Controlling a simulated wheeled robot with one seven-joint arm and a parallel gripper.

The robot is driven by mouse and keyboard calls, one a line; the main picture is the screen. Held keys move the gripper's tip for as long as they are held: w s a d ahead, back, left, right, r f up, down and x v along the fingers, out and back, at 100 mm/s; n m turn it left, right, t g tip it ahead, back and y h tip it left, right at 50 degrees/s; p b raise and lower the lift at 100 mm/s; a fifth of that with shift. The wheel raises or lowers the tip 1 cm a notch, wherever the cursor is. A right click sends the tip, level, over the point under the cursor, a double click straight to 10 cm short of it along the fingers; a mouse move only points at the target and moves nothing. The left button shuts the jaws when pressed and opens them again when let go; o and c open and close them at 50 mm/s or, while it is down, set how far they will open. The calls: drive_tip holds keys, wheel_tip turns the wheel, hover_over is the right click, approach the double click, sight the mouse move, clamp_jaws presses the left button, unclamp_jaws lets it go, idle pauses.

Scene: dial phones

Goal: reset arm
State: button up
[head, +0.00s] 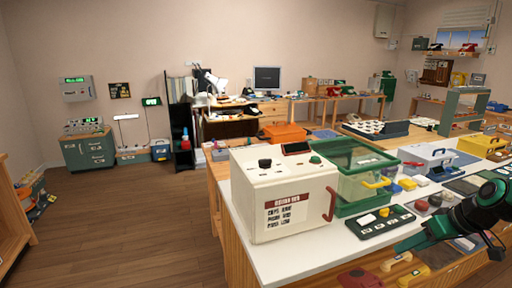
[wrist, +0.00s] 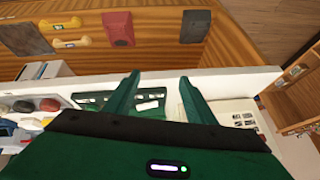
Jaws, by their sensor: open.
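My gripper (head: 408,244) is at the lower right in the head view, over the front edge of the white counter (head: 290,262). In the wrist view its two green fingers (wrist: 158,88) stand apart with nothing held between them. Behind the fingers a dark green tray (wrist: 95,99) with a white piece shows partly; the gripper body hides the rest. In the head view my green and black arm comes in from the right edge.
A cream box (head: 285,185) with a red handle and a green clear bin (head: 358,165) stand on the counter left of my gripper. A dark tray (head: 372,229) lies close by. Red (wrist: 118,28) and yellow (wrist: 66,42) items sit on the wooden front. Floor at left is free.

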drive_tip(key=s+a+r+m+g+h, duration=0.1)
drive_tip(key=s+m, duration=0.3)
drive_tip(key=s, duration=0.8)
drive_tip(key=s+a+r+m+g+h, duration=0.1)
drive_tip(key=s+r+m+g, duration=0.3)
drive_tip(key=s, duration=0.8)
drive_tip(key=shift+a+r+m+h, duration=0.2)
drive_tip(key=shift+m+h, duration=0.1)
drive_tip(key=shift+h, duration=0.1)
drive_tip(key=shift+w+f, duration=0.3)
drive_tip(key=shift+w, duration=0.25)
